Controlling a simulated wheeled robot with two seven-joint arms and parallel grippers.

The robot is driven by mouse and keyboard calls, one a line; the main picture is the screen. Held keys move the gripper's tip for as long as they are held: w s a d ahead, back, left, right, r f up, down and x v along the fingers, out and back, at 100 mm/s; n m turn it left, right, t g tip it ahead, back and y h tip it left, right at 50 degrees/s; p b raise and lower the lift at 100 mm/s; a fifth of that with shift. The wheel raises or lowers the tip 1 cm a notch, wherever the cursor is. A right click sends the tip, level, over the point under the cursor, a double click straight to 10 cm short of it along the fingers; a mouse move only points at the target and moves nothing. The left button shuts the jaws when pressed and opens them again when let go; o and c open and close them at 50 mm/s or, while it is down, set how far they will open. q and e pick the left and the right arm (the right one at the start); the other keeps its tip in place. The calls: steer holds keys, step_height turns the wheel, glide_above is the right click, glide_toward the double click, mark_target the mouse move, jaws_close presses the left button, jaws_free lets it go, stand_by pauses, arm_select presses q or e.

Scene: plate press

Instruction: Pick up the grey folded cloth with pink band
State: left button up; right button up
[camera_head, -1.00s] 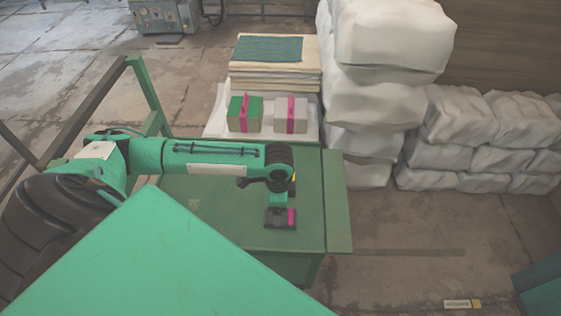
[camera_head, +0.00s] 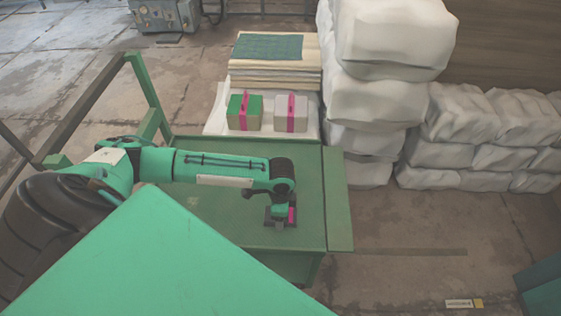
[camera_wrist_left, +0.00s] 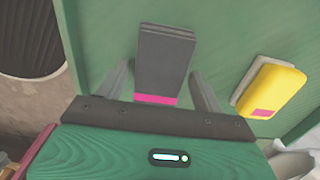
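The dark grey folded cloth (camera_wrist_left: 165,58) with a pink band (camera_wrist_left: 156,99) lies on the green table in the left wrist view. In the head view its pink part (camera_head: 292,215) shows below my left gripper, and the rest is partly covered by it. My left gripper (camera_wrist_left: 160,78) is open, with one finger on each side of the cloth and small gaps visible. Whether the fingertips reach table height I cannot tell. My right gripper is not in view.
Behind the green table (camera_head: 228,232) stand a green block (camera_head: 237,112) and a light grey block (camera_head: 282,116), both pink-banded. White sacks (camera_head: 375,105) are stacked at right.

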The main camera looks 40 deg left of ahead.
arm_select(q)
steer(key=c, duration=0.7)
steer(key=shift+c, duration=0.2)
